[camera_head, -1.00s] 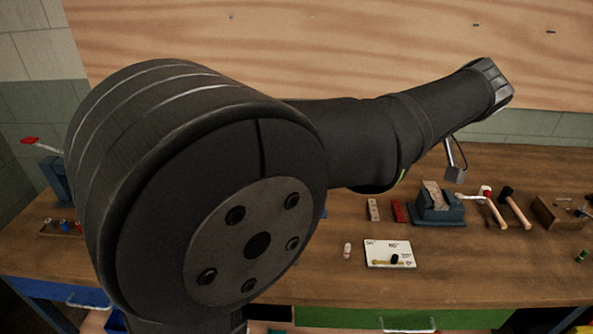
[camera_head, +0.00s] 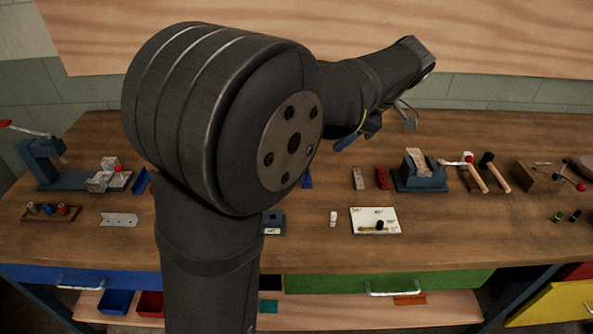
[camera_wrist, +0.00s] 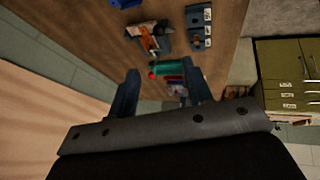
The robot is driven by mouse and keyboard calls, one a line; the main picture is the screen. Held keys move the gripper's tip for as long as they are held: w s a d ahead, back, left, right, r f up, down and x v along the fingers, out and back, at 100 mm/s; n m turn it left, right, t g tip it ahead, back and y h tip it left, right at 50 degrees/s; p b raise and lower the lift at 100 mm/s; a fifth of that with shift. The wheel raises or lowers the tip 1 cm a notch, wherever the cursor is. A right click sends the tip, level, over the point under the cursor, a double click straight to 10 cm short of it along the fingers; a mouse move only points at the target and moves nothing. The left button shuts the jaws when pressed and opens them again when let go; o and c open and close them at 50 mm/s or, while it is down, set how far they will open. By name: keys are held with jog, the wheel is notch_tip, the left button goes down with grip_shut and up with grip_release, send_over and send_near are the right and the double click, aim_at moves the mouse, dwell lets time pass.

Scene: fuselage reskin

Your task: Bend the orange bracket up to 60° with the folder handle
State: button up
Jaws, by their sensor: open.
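My gripper (camera_wrist: 160,92) shows in the wrist view as two dark blue fingers spread apart with nothing held between them. Beyond the fingers, a grey fixture on the bench (camera_wrist: 148,27) carries an orange piece (camera_wrist: 149,43), which looks like the bracket. Its bend angle is too small to tell. A red ball (camera_wrist: 152,75), possibly the folder handle's knob, shows between the fingertips, apart from them. In the head view my arm covers this part of the bench, and the fingers (camera_head: 358,133) show only partly, above the bench.
A white card (camera_head: 376,221), a blue stand with a metal sheet (camera_head: 419,179) and hammers (camera_head: 495,172) lie to the right. A blue press (camera_head: 40,165) stands at left.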

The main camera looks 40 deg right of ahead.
jog(key=w+f+n, duration=0.1)
jog(key=w+f, duration=0.2)
jog(key=f, duration=0.2)
jog(key=w+a+f+n, duration=0.1)
jog(key=w+f, duration=0.2)
jog(key=f, duration=0.3)
jog(key=w+a+f+n, duration=0.1)
jog(key=w+f, duration=0.3)
jog(key=f, duration=0.2)
jog(key=shift+w+a+f, duration=0.1)
jog(key=shift+a+f, duration=0.05)
grip_shut()
